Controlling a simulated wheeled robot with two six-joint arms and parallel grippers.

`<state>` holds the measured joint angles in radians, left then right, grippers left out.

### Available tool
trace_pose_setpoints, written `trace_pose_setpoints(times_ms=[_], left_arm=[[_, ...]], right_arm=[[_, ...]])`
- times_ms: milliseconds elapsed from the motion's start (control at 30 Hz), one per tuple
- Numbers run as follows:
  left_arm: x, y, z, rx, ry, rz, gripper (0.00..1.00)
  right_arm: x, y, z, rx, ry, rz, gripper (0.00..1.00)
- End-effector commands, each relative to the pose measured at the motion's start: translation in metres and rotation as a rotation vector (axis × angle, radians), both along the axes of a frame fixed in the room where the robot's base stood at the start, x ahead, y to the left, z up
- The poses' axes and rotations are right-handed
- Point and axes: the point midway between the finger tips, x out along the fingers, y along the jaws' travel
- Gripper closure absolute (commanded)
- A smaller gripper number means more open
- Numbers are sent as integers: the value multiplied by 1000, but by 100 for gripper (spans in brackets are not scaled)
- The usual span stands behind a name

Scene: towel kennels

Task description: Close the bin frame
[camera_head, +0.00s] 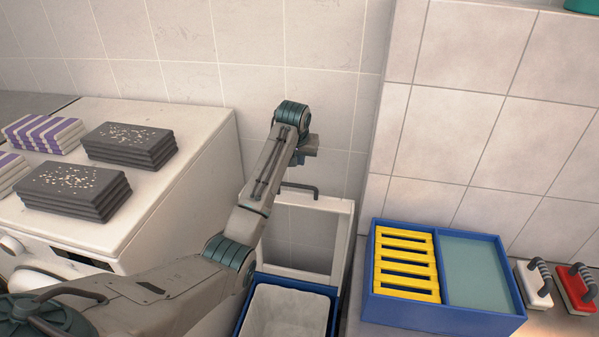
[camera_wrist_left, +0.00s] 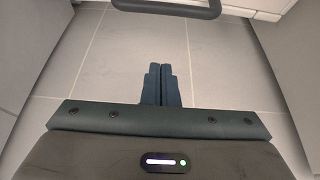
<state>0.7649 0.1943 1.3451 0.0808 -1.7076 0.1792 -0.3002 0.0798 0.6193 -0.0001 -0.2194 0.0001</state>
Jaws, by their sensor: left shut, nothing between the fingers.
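The bin frame (camera_head: 343,240) is a white open frame with a dark handle (camera_head: 301,186) on its far edge. It appears raised behind the blue-rimmed bin (camera_head: 336,297), with floor or wall tiles showing through it. The bin holds a pale liner (camera_head: 285,312). My left gripper (camera_head: 306,155) is shut and empty, close above the handle in the head view and apart from it. In the left wrist view its closed fingers (camera_wrist_left: 162,84) point toward tiles, and the dark handle (camera_wrist_left: 170,9) shows at the top edge. My right gripper is not in view.
A white machine top (camera_head: 187,172) at left carries folded dark towels (camera_head: 128,143) and striped towels (camera_head: 42,132). At right, a blue tray (camera_head: 428,317) with a yellow rack (camera_head: 407,264) stands beside white (camera_head: 532,285) and red (camera_head: 577,289) brushes. Tiled walls stand behind.

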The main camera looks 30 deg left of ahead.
Motion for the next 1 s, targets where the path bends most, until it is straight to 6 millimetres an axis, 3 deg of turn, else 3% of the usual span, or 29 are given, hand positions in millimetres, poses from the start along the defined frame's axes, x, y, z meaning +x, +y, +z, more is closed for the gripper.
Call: trace_pose_setpoints(times_ms=[100,367,700,1000], left_arm=[[9,2,-19,-1,6,0,100],[24,6,-58,0,4,-1,100],[-9,-3,-57,1,0,-3,100],[-15,-4,-60,1,0,-2,100]], right_arm=[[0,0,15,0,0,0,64],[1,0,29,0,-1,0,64],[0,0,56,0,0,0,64],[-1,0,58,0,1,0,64]])
